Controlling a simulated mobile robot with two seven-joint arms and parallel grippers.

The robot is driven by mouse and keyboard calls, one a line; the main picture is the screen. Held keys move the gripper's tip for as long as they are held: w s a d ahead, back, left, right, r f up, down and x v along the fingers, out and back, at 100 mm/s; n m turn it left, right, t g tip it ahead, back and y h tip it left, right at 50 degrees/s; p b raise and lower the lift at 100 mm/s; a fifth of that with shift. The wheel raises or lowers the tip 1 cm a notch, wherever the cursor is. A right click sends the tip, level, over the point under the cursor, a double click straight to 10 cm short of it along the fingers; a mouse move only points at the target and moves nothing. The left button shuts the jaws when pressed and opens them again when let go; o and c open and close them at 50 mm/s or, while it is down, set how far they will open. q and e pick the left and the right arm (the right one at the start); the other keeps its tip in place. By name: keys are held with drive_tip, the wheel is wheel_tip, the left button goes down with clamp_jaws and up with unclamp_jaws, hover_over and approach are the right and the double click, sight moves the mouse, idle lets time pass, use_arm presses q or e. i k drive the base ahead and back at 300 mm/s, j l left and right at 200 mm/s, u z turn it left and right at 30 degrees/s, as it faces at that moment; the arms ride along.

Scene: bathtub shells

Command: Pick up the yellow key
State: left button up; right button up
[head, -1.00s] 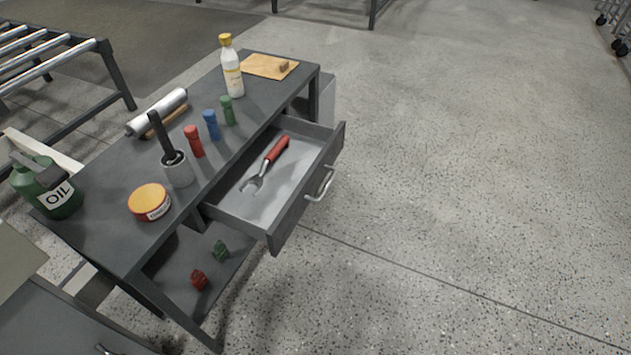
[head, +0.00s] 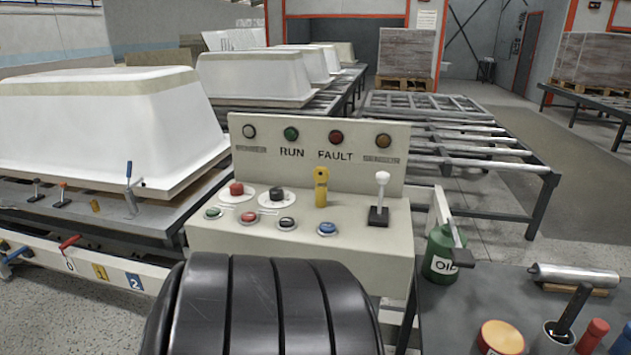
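The yellow key (head: 321,187) stands upright on the beige control panel (head: 215,240), at the middle of its sloped top. Its upper end is rounded with a small dark hole. Its lower end meets the panel, and I cannot tell how it is seated. Neither of my grippers is in view, and nothing is touching the key.
Red and black buttons stand left of the key, several coloured buttons in front, and a white-knobbed lever (head: 381,190) right. A black ribbed shape fills the bottom middle before the panel. A green oil can (head: 441,250) stands on the workbench (head: 450,322) at right.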

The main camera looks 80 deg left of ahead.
sight(321, 175)
drive_tip(key=u, duration=2.55)
